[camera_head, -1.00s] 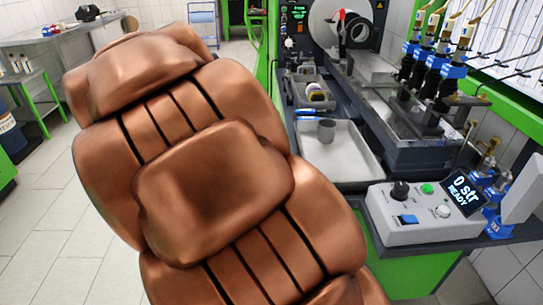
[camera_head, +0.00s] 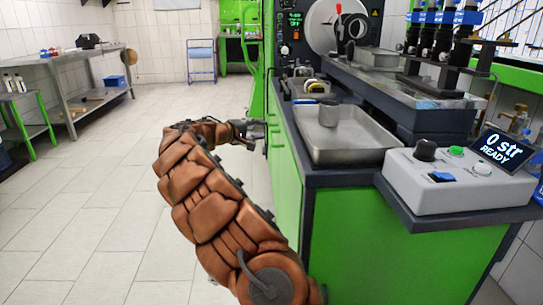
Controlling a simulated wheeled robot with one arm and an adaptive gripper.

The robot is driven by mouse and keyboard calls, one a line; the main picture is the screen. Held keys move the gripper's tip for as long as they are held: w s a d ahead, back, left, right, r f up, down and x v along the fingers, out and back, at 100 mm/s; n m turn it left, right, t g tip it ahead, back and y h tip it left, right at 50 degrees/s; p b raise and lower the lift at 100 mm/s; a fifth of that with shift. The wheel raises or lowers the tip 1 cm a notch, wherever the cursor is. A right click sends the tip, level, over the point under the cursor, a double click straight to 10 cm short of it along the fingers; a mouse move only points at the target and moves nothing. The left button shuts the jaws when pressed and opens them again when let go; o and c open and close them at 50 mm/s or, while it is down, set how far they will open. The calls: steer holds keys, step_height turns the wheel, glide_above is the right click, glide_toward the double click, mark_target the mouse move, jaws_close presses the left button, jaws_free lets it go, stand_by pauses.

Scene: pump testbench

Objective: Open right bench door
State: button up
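The green bench (camera_head: 340,240) stands right of centre, with green door panels (camera_head: 285,165) on its left-facing front, seen at a steep angle. The panels look closed. My brown, padded arm reaches up from the bottom centre. My gripper (camera_head: 256,131) is small and dark at its far end, close beside the green front, below the worktop edge. I cannot tell whether it touches a door or handle, or whether its fingers are apart. The door handles are too small or hidden to make out.
On the bench are a metal tray (camera_head: 345,150) with a grey cup (camera_head: 328,114), and a control box (camera_head: 455,180) reading "0 str READY" on the jutting right corner. The tiled floor (camera_head: 100,200) to the left is clear. A steel table (camera_head: 75,65) stands at far left.

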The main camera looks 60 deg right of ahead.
steer(key=n+t+h+b, duration=0.1)
steer(key=b, duration=0.2)
glide_toward(272, 139)
steer(key=d+f, duration=0.1)
steer(key=d, duration=0.3)
steer(key=shift+d+f+b, duration=0.2)
steer(key=shift+d+b, duration=0.05)
steer(key=shift+d, duration=0.95)
steer(key=shift+d+f+b, duration=0.15)
steer(key=shift+d+b, duration=0.1)
steer(key=shift+d, duration=0.95)
steer(key=shift+d+f+b, duration=0.2)
steer(key=shift+d+b, duration=0.05)
steer(key=shift+d, duration=0.9)
steer(key=shift+c, duration=0.2)
jaws_close()
